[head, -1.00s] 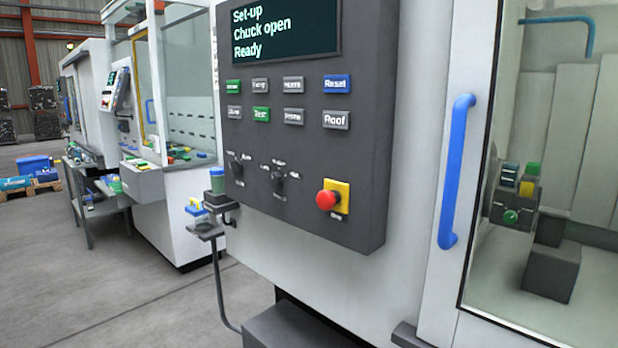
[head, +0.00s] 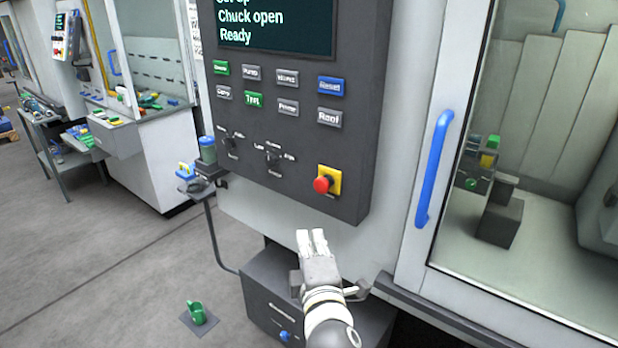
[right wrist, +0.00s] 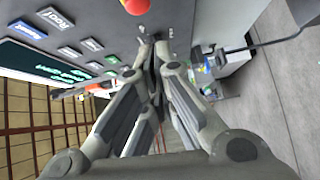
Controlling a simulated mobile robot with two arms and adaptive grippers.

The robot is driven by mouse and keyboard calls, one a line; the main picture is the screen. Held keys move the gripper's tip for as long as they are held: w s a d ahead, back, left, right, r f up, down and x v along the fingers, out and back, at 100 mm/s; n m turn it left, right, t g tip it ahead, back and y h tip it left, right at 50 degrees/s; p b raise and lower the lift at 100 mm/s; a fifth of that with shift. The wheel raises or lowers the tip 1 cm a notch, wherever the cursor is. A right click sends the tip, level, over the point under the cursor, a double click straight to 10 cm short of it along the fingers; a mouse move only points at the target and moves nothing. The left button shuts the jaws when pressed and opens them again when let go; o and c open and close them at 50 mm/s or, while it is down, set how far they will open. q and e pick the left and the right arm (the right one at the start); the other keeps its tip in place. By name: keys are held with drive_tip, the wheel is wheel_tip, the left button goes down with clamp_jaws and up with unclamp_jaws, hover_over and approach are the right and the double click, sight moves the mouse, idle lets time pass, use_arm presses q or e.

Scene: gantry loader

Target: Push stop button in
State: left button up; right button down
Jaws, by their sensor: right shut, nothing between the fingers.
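The red stop button (head: 323,184) stands out from a yellow square plate (head: 334,177) at the lower right of the dark control panel (head: 300,196). My right gripper (head: 311,235) is below the button in the head view, pointing up, with its fingers together and nothing between them. It is apart from the button in that view. In the right wrist view the red button (right wrist: 135,5) shows at the top edge, above the closed fingertips (right wrist: 152,42). My left gripper is in neither view.
A blue door handle (head: 434,170) and a glazed door stand right of the panel. A small stand with a blue-lidded container (head: 207,150) is at the panel's left. A dark cabinet (head: 262,285) is below, and a green item (head: 197,311) lies on the floor.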

sight(323, 184)
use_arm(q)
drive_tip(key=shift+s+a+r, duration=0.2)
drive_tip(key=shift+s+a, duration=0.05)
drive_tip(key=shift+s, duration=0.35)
use_arm(e)
drive_tip(key=shift+w+a+r+n, duration=0.1)
drive_tip(key=shift+a+r+n, duration=0.15)
drive_tip(key=shift+r, duration=0.25)
drive_tip(key=shift+w+a+r+n, duration=0.1)
drive_tip(key=shift+a+r+n, duration=0.1)
drive_tip(key=shift+r, duration=0.3)
use_arm(q)
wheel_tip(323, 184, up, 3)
drive_tip(key=p, duration=0.3)
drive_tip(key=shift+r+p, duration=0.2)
drive_tip(key=shift+p, duration=0.1)
use_arm(e)
drive_tip(key=w, duration=1.3)
drive_tip(key=shift+d, duration=0.45)
